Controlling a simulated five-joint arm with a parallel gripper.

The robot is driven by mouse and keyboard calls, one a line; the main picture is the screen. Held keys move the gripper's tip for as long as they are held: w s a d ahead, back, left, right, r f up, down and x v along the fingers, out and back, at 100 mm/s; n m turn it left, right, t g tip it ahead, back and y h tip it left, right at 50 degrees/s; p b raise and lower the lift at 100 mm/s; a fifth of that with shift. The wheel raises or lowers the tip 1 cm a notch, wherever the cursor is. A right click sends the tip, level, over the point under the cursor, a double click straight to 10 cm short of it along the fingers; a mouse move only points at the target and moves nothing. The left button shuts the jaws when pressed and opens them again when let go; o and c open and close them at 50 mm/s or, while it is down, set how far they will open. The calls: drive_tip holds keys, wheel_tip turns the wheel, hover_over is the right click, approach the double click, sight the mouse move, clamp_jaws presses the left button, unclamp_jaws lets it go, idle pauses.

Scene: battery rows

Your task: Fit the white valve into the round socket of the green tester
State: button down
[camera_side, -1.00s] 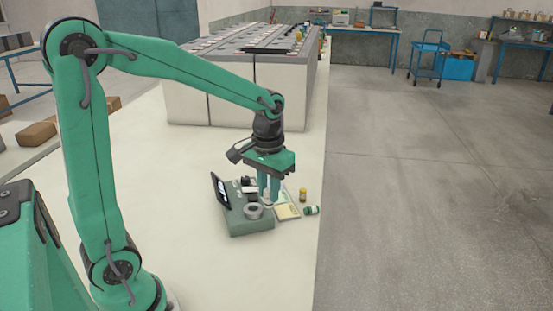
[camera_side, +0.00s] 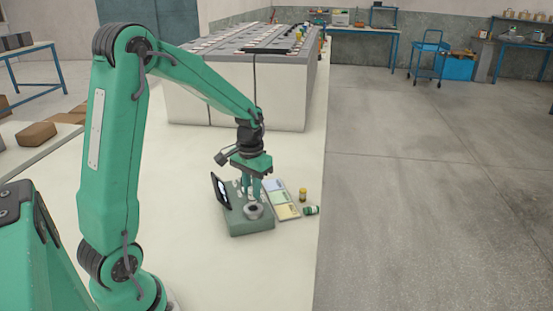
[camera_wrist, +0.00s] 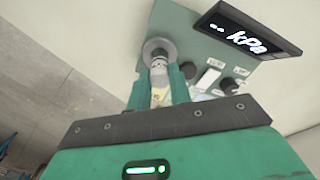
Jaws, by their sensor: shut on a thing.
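The green tester (camera_side: 250,229) sits on the pale bench with its dark tilted display (camera_side: 221,190) at the left. Its round grey socket (camera_side: 254,211) is on the top, and it also shows in the wrist view (camera_wrist: 154,44). My gripper (camera_side: 254,197) points down right by the socket. In the wrist view my gripper (camera_wrist: 159,72) is shut on the white valve (camera_wrist: 159,79), whose end is close to the socket ring. The fingers partly hide the valve, and I cannot tell whether it touches or enters the socket.
Coloured cards (camera_side: 281,197) lie right of the tester. A small yellow jar (camera_side: 303,194) stands beside them and a green jar (camera_side: 311,210) lies near the bench's right edge. A long grey battery cabinet (camera_side: 240,95) stands behind. The bench left of the tester is clear.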

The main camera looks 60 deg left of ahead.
sight(253, 202)
drive_tip(key=shift+f, duration=2.05)
drive_tip(key=c, duration=1.3)
unclamp_jaws()
drive_tip(key=shift+f, duration=0.1)
wheel_tip(253, 202, up, 12)
drive_tip(key=shift+f, duration=0.25)
drive_tip(key=shift+r, duration=0.4)
